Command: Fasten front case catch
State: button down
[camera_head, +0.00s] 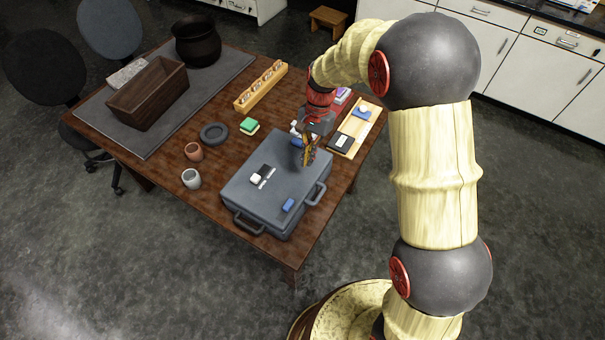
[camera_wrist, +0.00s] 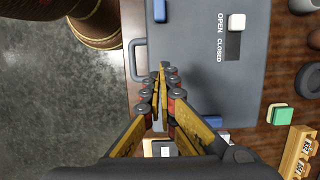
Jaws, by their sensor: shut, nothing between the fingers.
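The grey-blue case (camera_head: 240,195) lies with its lid down near the table's front corner. It also fills the middle of the wrist view (camera_wrist: 195,60). A blue catch block (camera_head: 288,205) sits on its top near the near edge, and shows at the top of the wrist view (camera_wrist: 160,10). A white slider knob (camera_wrist: 236,21) stands beside the word OPEN, with its dark track (camera_wrist: 233,46) running toward CLOSED. Another blue piece (camera_wrist: 213,121) is partly hidden by my gripper. My gripper (camera_wrist: 163,72) is shut and empty over the case's right side, apart from the near catch block.
Dark handles (camera_head: 250,226) (camera_head: 316,193) stick out from the case. Two cups (camera_head: 191,179) (camera_head: 194,152), a dark ring (camera_head: 214,134) and a green block (camera_head: 249,126) stand left and behind. A wooden tray (camera_head: 347,143) lies behind right. The floor beyond the table edge is clear.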

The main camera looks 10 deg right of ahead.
aim_at(292, 201)
jog(key=b+x, duration=0.2)
jog(key=x, duration=0.7)
jog(key=shift+s+f, duration=0.1)
jog(key=shift+f, duration=0.15)
jog(key=s+a, duration=0.2)
jog(key=shift+s+r, duration=0.15)
jog(key=shift+s, duration=0.15)
jog(key=shift+s+a, duration=0.25)
jog(key=shift+s+a+p, duration=0.2)
jog(key=shift+s+a, duration=0.4)
jog(key=shift+s, duration=0.15)
jog(key=shift+s+a+p, duration=0.15)
jog(key=shift+s+a, duration=0.45)
jog(key=shift+s, duration=0.2)
